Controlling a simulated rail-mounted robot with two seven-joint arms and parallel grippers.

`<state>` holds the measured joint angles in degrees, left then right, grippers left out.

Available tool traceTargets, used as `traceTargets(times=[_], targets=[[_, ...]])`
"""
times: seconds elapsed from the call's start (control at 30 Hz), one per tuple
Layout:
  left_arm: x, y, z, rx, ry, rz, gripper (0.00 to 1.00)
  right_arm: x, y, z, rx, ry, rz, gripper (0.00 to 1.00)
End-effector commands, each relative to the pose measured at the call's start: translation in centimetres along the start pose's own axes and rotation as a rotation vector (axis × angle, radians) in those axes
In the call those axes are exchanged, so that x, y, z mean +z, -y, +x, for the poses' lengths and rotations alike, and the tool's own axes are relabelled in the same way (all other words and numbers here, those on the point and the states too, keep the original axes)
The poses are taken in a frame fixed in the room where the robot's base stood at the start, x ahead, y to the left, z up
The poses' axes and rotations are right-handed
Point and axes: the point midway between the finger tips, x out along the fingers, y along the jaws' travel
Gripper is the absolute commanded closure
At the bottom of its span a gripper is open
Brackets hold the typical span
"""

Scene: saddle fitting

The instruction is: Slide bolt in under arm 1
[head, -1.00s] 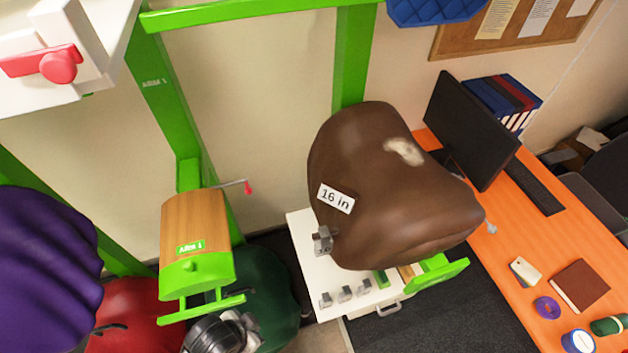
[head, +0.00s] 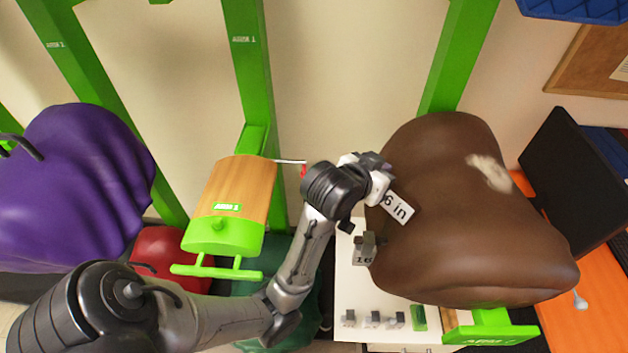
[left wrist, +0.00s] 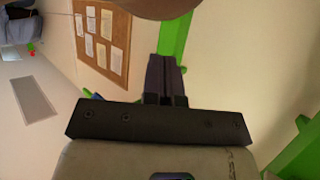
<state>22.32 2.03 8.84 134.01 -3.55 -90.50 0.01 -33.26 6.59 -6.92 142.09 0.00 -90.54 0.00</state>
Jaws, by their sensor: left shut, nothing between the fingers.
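A silver rod with a red knob (head: 303,171) sticks out to the right from behind the wooden-topped green arm (head: 240,187), whose front label is hard to read. My left arm crosses in front of the scene, and its gripper (head: 375,163) is right of the red knob, beside the brown saddle (head: 440,200). In the left wrist view the two dark fingers (left wrist: 166,80) are together with nothing between them. My right gripper is out of view.
Green posts (head: 248,70) stand along the wall. A purple saddle (head: 80,190) is at the left. A white cabinet top (head: 355,295) with several small grey blocks stands below the brown saddle. An orange desk (head: 590,310) with a monitor (head: 575,180) is at the right.

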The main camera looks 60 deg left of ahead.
Motion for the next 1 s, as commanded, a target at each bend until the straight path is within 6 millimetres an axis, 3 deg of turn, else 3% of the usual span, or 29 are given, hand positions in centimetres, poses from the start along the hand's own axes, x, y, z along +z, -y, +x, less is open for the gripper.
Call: traceTargets(times=[0.03,0.2,0.3,0.4,0.47,0.53,0.7,0.83,1.0], targets=[[-1.6,1.5,1.0,-0.031,-0.044,-0.054,1.00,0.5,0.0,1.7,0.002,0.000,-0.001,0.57],[-6.8,7.5,2.9,-0.148,-0.114,-0.253,1.00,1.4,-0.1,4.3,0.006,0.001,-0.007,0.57],[-8.4,11.6,4.3,-0.221,-0.106,-0.394,1.00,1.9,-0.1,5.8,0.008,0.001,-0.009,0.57],[-8.3,15.7,6.5,-0.297,-0.037,-0.548,1.00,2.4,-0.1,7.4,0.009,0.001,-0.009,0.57],[-7.0,17.9,8.5,-0.348,0.050,-0.643,1.00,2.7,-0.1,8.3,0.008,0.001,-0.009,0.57],[-4.3,19.5,11.3,-0.411,0.195,-0.725,1.00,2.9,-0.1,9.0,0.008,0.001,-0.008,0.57],[3.8,19.9,16.4,-0.583,0.572,-0.744,1.00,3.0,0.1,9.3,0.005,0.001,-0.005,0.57],[8.1,19.5,17.7,-0.715,0.763,-0.661,1.00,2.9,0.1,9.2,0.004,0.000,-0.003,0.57],[10.1,19.7,17.6,-0.860,0.867,-0.563,1.00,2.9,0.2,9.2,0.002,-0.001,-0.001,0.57]])
